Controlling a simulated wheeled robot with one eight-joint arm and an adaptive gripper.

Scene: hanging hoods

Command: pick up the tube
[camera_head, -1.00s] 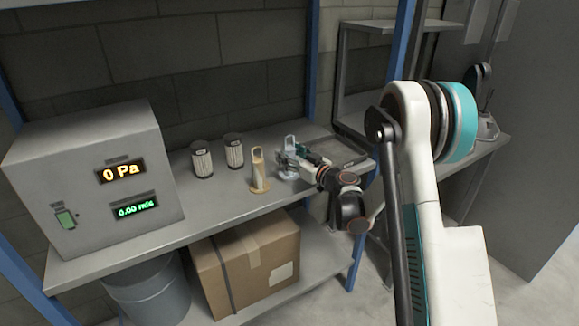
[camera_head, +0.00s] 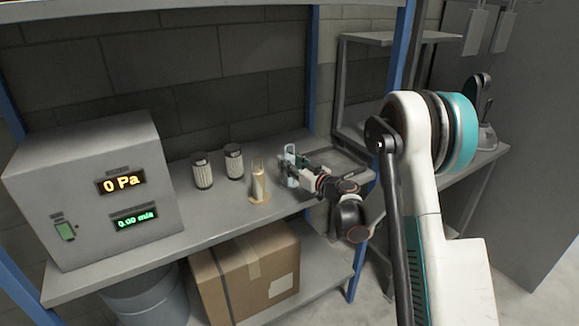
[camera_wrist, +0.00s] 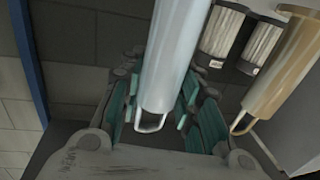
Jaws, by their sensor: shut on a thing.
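My gripper (camera_head: 293,167) is shut on a pale blue tube (camera_head: 290,153) over the right part of the shelf top. In the wrist view the tube (camera_wrist: 172,55) runs between the green finger pads, with a thin loop at its near end. The tube looks roughly upright in the head view. My fingers hide part of it, and I cannot tell whether its lower end touches the shelf. A similar tan tube (camera_head: 258,182) stands to its left, apart from my gripper; it also shows in the wrist view (camera_wrist: 285,70).
Two pleated filter cartridges (camera_head: 234,161) stand left of the tan tube. A grey box with displays (camera_head: 90,190) fills the shelf's left end. A cardboard box (camera_head: 245,272) is on the lower shelf. A blue post (camera_head: 392,60) rises at the right.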

